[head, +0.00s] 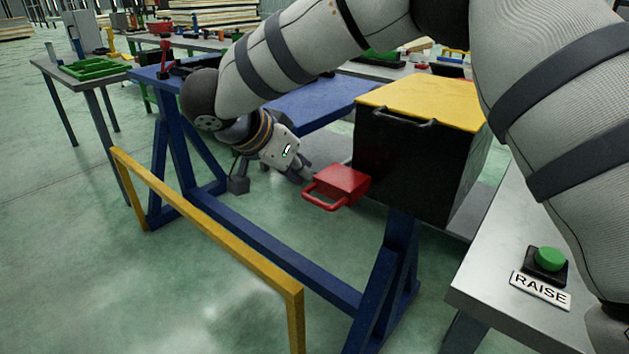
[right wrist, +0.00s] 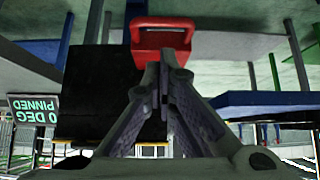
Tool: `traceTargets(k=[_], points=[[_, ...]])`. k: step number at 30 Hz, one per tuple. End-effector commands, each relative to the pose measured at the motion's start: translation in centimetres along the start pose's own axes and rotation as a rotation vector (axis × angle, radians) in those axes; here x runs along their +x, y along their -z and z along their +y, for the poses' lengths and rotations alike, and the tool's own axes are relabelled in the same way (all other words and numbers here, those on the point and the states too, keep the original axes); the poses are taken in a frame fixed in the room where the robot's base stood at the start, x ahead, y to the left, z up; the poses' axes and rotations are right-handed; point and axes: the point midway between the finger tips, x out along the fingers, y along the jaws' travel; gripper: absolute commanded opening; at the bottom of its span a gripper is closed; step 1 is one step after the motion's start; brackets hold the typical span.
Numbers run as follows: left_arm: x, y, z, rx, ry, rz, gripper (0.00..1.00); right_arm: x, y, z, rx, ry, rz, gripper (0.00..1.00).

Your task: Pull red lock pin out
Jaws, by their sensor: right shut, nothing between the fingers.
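The red lock pin (head: 338,186) is a red block with a loop handle, at the lower left side of a black box (head: 415,160) with a yellow top. My right gripper (head: 301,173) is just left of the pin in the head view, with its fingers shut and empty. In the right wrist view the pin (right wrist: 162,24) appears just beyond the closed fingertips (right wrist: 164,66), its handle loop at the top. I cannot tell whether the fingertips touch it. My left gripper is not in view.
A blue frame (head: 285,248) stands under the box, with a yellow rail (head: 205,222) in front. A grey table with a green button (head: 550,259) marked RAISE is at right. A sign reading 0 DEG PINNED (right wrist: 33,118) shows upside down in the wrist view.

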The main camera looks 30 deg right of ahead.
Motion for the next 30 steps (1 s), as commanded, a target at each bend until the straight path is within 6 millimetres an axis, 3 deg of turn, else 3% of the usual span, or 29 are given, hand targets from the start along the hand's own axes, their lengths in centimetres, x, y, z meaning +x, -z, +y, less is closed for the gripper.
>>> traceTargets(k=[9, 15, 30], points=[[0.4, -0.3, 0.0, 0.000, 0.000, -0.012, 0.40, 6.3, -0.2, 0.1, -0.002, -0.004, -0.001, 0.00], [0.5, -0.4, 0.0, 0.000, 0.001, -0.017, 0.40, 8.9, -0.1, 0.1, -0.001, -0.003, 0.000, 0.00], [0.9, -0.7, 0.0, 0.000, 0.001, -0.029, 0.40, 9.7, -0.2, -0.4, -0.003, -0.003, 0.000, 0.00]])
